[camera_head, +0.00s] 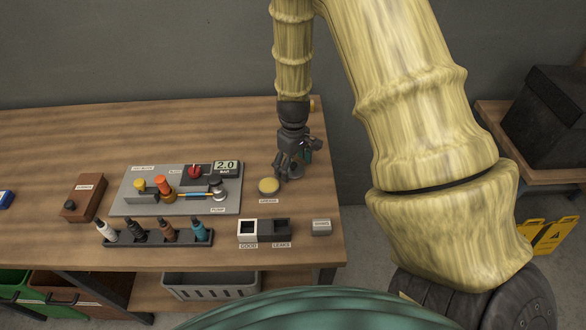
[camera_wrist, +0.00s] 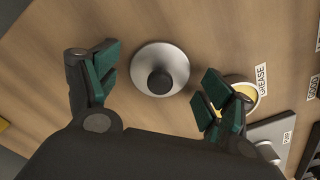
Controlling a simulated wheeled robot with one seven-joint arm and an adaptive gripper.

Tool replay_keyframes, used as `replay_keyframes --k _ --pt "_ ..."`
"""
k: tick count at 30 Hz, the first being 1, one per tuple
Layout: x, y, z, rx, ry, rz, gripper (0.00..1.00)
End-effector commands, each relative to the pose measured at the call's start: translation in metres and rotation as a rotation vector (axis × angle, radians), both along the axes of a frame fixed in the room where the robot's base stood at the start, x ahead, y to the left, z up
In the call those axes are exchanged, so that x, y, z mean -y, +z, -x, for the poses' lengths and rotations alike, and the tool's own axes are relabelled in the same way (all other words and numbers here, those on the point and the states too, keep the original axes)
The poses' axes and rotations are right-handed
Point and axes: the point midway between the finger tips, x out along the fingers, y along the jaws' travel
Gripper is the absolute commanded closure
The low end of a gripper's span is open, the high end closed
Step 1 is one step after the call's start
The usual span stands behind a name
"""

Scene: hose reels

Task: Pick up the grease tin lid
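The grease tin lid (camera_wrist: 146,54) is a silver disc with a black knob, lying on the wooden bench. In the wrist view it sits between the two green-padded fingers of my gripper (camera_wrist: 160,85), which is open and empty. In the head view my gripper (camera_head: 288,172) points down over the lid, which is mostly hidden behind the fingers. The open grease tin (camera_head: 268,186), with yellow grease inside, stands just left of my gripper there. In the wrist view the tin (camera_wrist: 249,95) is beside the right finger, which partly covers it. Finger height above the bench is unclear.
Left of the tin is a grey panel (camera_head: 136,207) with a pump, a red knob and a gauge. In front are the GOOD and LEAKS bins (camera_head: 264,238), a small grey block (camera_head: 321,227) and a bottle rack (camera_head: 157,243). The bench behind is clear.

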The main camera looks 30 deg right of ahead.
Motion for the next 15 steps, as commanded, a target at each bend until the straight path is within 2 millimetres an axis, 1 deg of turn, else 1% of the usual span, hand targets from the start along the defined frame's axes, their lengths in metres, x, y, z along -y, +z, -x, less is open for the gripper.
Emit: replay_keyframes --k 1,2,3,11,12,15 --pt "0.0 0.0001 0.0 0.0 0.0 0.0 0.34" --pt "0.0 0.0001 0.0 0.0 0.0 0.0 0.4" --pt "0.0 0.0001 0.0 0.0 0.0 0.0 0.47" --pt "0.0001 -0.001 0.0008 -0.002 0.0 0.0 0.94" --pt "0.0001 -0.0012 0.0009 -0.002 0.0 -0.001 0.98" --pt "-0.0003 -0.0019 0.0013 -0.003 0.0 0.0 1.0"
